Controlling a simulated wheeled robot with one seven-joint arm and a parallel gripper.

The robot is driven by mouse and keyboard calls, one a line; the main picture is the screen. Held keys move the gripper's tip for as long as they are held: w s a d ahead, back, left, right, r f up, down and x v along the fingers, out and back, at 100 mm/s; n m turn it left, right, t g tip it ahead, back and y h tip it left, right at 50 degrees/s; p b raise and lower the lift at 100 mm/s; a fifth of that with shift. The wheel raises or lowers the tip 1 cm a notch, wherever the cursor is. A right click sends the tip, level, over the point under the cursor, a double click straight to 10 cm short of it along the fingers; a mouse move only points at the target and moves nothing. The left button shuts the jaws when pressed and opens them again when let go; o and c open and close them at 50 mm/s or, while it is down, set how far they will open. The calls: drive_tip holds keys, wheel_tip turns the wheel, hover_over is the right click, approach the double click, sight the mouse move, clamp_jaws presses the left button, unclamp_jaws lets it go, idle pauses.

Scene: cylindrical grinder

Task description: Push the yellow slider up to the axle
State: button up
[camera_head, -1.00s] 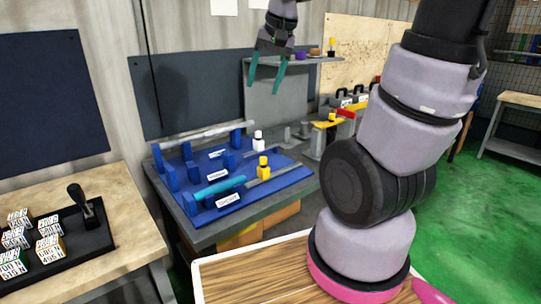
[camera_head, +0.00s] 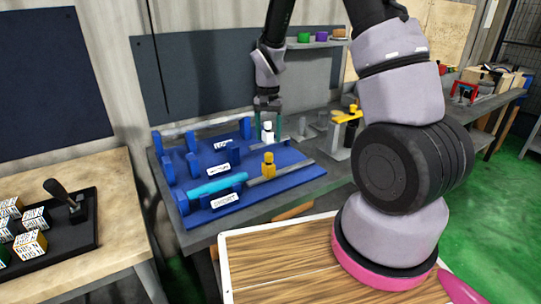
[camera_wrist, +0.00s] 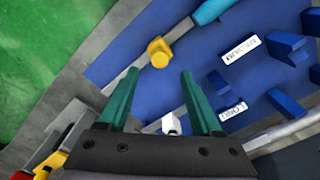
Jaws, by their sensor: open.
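The yellow slider (camera_head: 268,165) stands upright on the grey front rail of the blue fixture (camera_head: 300,179). It also shows in the wrist view (camera_wrist: 159,53), just beyond my fingertips. The cyan axle (camera_head: 218,187) lies in blue supports left of the slider, with a gap between them; its end shows at the top of the wrist view (camera_wrist: 212,10). My gripper (camera_head: 268,136) is open, its teal fingers pointing down around or just behind the white slider (camera_head: 267,131). In the wrist view the white slider (camera_wrist: 171,124) shows between the fingers (camera_wrist: 160,76). Contact cannot be told.
A second yellow-topped device (camera_head: 350,115) stands right of the fixture. A shelf (camera_head: 325,43) with small coloured items hangs behind. A black tray with cubes (camera_head: 75,240) lies on the left table. The wooden board (camera_head: 275,260) in front is bare.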

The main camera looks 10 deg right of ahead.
sight(268, 154)
wheel_tip(268, 154, down, 9)
drive_tip(key=shift+r, duration=0.1)
idle(0.3)
clamp_jaws()
idle(1.3)
